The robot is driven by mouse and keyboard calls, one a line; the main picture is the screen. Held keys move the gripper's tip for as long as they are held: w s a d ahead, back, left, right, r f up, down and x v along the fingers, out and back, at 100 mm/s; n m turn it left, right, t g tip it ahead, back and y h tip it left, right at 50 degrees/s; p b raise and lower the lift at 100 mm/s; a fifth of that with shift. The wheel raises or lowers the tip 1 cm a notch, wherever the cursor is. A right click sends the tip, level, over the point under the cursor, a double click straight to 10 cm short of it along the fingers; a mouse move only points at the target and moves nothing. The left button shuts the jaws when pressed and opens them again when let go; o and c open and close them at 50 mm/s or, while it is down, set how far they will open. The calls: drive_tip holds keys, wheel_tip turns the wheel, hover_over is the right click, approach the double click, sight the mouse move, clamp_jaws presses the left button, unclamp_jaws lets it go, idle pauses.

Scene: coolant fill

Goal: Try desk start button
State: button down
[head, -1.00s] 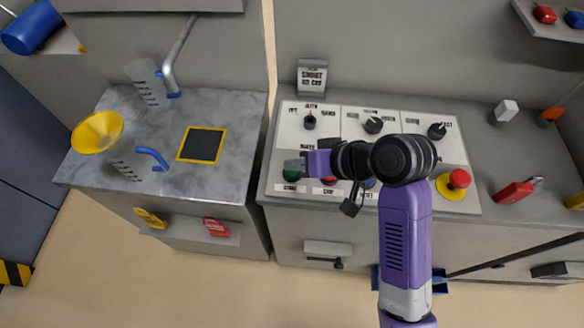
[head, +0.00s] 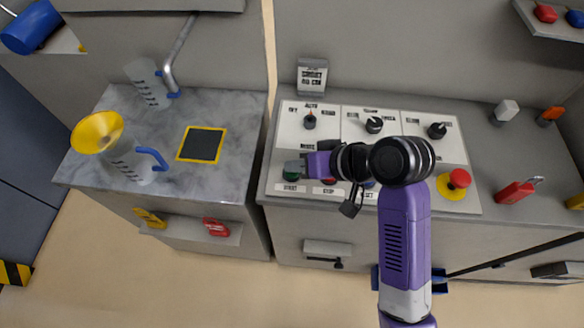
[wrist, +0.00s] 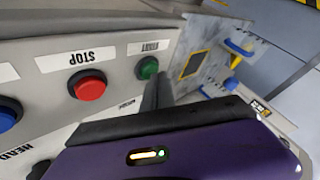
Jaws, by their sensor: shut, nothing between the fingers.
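The green start button (head: 291,174) sits at the left of the lower row on the desk panel, above its START label. It shows in the wrist view (wrist: 147,68) just beyond my fingertips. My gripper (head: 290,166) is shut and empty, with its tip over or at the start button's upper edge; I cannot tell if it touches. In the wrist view my gripper (wrist: 155,95) points toward the green button. The red stop button (wrist: 88,86) is beside it. My wrist hides much of the stop button in the head view.
Three dark knobs line the panel's upper row, and a red emergency button (head: 459,179) on a yellow base stands at right. A padlock-like piece (head: 351,204) hangs near my wrist. The left counter holds a yellow funnel (head: 97,132), jugs and a black pad (head: 202,144).

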drive_tip(key=shift+f, duration=0.25)
idle(0.5)
drive_tip(key=shift+r+p, duration=1)
drive_tip(key=shift+p, duration=0.05)
wheel_tip(320, 180, up, 5)
drive_tip(key=p, duration=0.5)
idle(0.5)
